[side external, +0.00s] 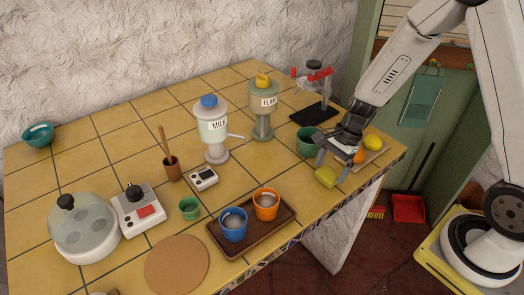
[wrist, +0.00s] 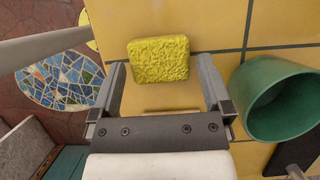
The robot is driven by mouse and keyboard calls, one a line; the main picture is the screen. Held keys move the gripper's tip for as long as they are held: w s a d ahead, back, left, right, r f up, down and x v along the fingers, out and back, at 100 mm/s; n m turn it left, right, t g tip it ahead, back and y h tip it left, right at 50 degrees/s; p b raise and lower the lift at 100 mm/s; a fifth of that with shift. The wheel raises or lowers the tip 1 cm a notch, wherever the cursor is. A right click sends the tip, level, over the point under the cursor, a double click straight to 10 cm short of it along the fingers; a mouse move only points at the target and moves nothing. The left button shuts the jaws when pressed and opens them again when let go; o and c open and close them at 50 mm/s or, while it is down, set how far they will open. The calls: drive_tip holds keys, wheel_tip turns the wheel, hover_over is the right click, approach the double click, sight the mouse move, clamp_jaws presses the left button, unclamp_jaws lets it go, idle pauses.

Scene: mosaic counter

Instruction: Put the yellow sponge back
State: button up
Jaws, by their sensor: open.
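The yellow sponge (side external: 326,176) lies on the yellow tiled counter near its front edge, right of the wooden tray. In the wrist view the sponge (wrist: 159,60) is a rough, rounded block just ahead of my gripper, in line with the gap between the two fingers. My gripper (side external: 335,163) is open and low over the counter beside the sponge. No finger clearly touches it. A green pot (side external: 309,141) stands close behind the gripper; in the wrist view the pot (wrist: 283,100) is right of the right finger.
A board with a lemon (side external: 373,143) is partly hidden behind my gripper. A brown tray (side external: 285,231) holds a blue cup (side external: 233,225) and an orange cup (side external: 265,203). The milk dispenser (side external: 213,130) and flank dispenser (side external: 263,108) stand further back. Bare tiles lie between sponge and tray.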

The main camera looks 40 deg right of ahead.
drive_tip(key=v, duration=1)
drive_tip(key=shift+r, duration=0.25)
drive_tip(key=shift+d, duration=0.1)
drive_tip(key=s+a+n+t+h, duration=0.2)
drive_tip(key=s+a+n+h, duration=0.2)
drive_tip(key=n, duration=1.4)
drive_tip(key=shift+s+a+f+t, duration=0.3)
drive_tip(key=shift+s+a+f, duration=0.25)
drive_tip(key=shift+s, duration=0.85)
drive_tip(key=shift+r, duration=0.1)
